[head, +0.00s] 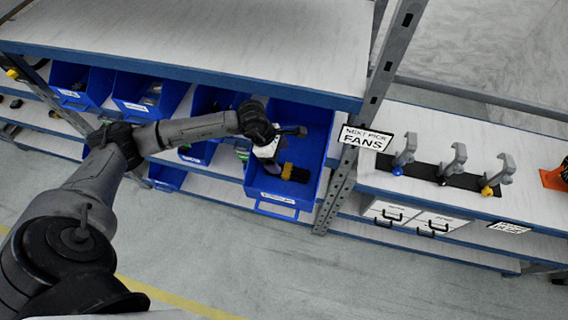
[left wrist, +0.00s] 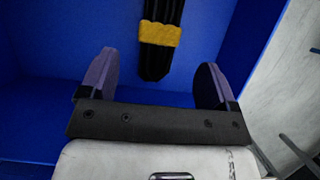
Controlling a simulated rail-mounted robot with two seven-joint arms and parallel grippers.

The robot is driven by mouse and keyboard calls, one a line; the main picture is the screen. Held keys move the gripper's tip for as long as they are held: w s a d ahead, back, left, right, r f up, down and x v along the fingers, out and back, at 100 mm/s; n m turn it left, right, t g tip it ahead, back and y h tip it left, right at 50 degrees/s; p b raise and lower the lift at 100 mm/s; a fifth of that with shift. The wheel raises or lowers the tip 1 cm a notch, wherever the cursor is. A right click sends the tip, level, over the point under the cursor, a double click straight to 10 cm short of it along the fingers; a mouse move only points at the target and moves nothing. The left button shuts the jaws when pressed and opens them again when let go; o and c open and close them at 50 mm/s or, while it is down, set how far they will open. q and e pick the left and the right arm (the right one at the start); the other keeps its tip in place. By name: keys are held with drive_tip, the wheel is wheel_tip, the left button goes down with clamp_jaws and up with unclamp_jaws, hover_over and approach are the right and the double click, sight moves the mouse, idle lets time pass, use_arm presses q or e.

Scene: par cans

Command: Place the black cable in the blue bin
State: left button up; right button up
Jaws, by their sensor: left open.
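A black cable (left wrist: 155,65) with a yellow band shows ahead of the fingers in the left wrist view, against blue bin walls. In the head view the cable (head: 299,174) is inside the large blue bin (head: 315,130) on the shelf. My left gripper (head: 277,167) reaches into this bin at the cable's left. Its fingers are open and spread to either side of the cable's line in the left wrist view, with nothing between their pads. The cable's far end is cut off there. My right gripper is not in view.
More blue bins (head: 140,90) with small parts stand along the shelf to the left. The shelf board (head: 200,35) lies above the bins. A metal upright (head: 345,165) stands right of the large bin. Grey clamps (head: 451,163) and white drawers (head: 390,211) are farther right.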

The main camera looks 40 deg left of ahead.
use_arm(q)
drive_tip(key=shift+b+v, duration=0.3)
drive_tip(key=shift+v, duration=2.35)
